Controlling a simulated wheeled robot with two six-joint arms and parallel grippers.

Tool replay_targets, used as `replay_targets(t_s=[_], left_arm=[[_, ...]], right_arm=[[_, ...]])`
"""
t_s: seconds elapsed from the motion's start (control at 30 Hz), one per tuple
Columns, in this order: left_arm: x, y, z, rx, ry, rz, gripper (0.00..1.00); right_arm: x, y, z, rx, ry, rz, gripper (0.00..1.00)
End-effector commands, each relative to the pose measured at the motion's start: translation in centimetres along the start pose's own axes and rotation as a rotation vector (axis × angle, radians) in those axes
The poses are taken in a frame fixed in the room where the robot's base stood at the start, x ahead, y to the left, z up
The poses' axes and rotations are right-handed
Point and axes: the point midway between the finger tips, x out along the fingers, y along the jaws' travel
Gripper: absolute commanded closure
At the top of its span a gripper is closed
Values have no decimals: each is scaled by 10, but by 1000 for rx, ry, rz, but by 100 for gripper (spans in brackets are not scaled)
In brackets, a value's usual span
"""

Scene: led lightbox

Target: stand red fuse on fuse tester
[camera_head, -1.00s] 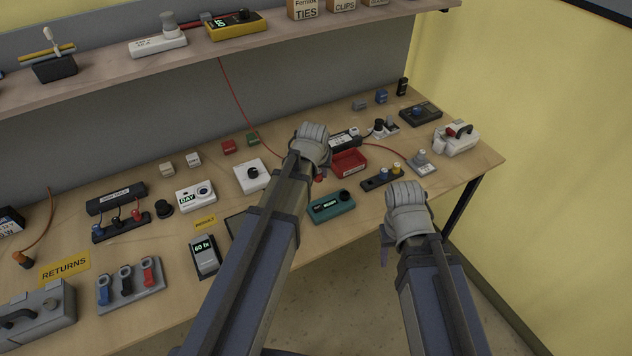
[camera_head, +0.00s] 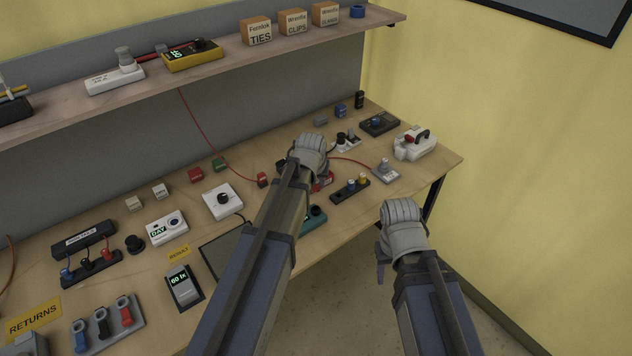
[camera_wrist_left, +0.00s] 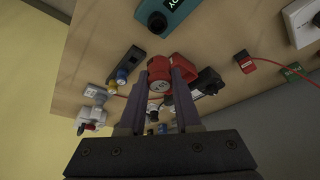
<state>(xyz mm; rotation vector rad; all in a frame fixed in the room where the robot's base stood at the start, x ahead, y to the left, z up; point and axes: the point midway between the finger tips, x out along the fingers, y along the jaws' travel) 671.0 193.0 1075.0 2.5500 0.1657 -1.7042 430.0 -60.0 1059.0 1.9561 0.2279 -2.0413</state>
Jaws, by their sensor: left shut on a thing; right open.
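My left gripper (camera_head: 312,160) is over the right half of the bench, beside the red tray (camera_head: 327,180), which it mostly hides. In the left wrist view its two fingers (camera_wrist_left: 160,80) are shut on a small red cylinder with a pale end, which looks like the red fuse (camera_wrist_left: 160,86). The tray (camera_wrist_left: 180,68) shows behind it. A teal device with a black knob (camera_wrist_left: 180,8) lies nearby; in the head view the left arm partly hides it (camera_head: 316,217). I cannot tell which device is the fuse tester. My right gripper (camera_head: 388,255) is open and empty, off the bench's front edge.
A dark strip with coloured knobs (camera_head: 350,191) and a grey device (camera_head: 386,172) lie right of the tray. A white box with a black knob (camera_head: 222,200) and a red cable (camera_head: 225,145) are to the left. The shelf (camera_head: 225,65) runs above the back.

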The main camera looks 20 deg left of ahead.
Motion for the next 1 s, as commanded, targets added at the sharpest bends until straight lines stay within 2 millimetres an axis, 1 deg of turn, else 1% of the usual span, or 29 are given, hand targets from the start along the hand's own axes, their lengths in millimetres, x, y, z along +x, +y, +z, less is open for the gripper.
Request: replay_targets(t_s=[0.03, 0.63, 0.8, 1.0], left_arm=[[6, 0, 3, 0, 0, 0, 100], [57, 0, 24, 0, 0, 0, 100], [65, 0, 27, 0, 0, 0, 100], [66, 0, 27, 0, 0, 0, 100]], right_arm=[[7, -1, 0, -1, 0, 0, 50], [62, -6, -4, -3, 0, 1, 50], [70, -6, -4, -2, 0, 1, 50], [71, -7, -4, -2, 0, 1, 50]])
